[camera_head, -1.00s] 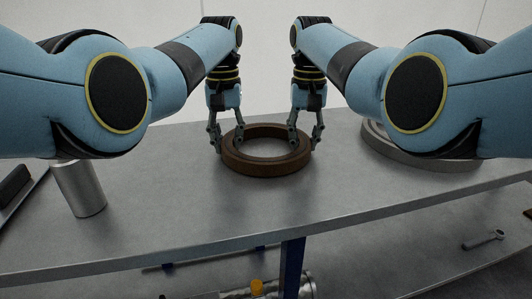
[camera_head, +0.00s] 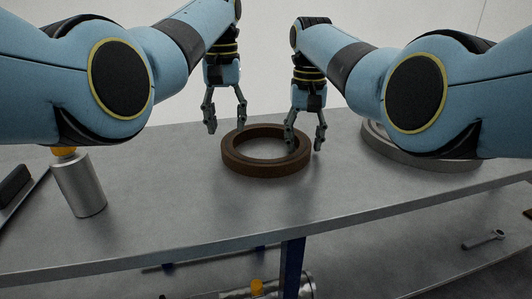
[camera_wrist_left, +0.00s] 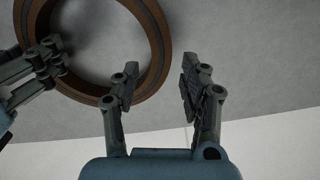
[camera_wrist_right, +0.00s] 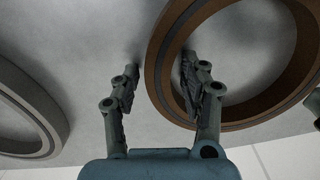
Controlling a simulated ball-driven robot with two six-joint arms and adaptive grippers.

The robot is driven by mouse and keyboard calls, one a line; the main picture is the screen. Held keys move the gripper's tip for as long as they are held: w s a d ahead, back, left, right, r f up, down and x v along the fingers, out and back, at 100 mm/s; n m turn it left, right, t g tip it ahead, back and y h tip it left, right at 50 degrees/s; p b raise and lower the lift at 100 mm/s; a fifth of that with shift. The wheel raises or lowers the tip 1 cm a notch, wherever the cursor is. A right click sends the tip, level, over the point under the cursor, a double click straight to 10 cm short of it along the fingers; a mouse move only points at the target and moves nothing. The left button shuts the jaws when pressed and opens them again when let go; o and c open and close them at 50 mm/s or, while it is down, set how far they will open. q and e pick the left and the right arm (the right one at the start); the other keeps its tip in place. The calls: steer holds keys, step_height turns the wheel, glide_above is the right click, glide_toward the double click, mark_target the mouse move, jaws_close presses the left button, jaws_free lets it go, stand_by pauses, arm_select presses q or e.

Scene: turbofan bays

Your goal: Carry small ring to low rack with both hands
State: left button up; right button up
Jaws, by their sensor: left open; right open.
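The small ring, brown (camera_head: 262,169), lies flat on the grey table. My left gripper (camera_head: 226,127) is open and empty, raised just above the ring's left back edge. In the left wrist view the ring (camera_wrist_left: 160,45) lies to the left, apart from the fingers or nearly so. My right gripper (camera_head: 304,149) is open at the ring's right side. In the right wrist view the ring's wall (camera_wrist_right: 158,70) passes between its fingers, one inside the hole and one outside; contact cannot be told.
A larger grey ring (camera_head: 425,158) lies to the right of the brown ring. A metal cylinder with an orange top (camera_head: 79,187) stands at the left, near a dark tray. A lower shelf (camera_head: 400,255) holds a wrench (camera_head: 483,241). The table front is clear.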

steer(key=shift+r, duration=0.4)
arm_select(q)
step_height(320, 180, up, 7)
arm_select(e)
step_height(320, 180, up, 11)
arm_select(q)
steer(key=shift+r, duration=0.2)
arm_select(e)
steer(key=shift+r, duration=0.15)
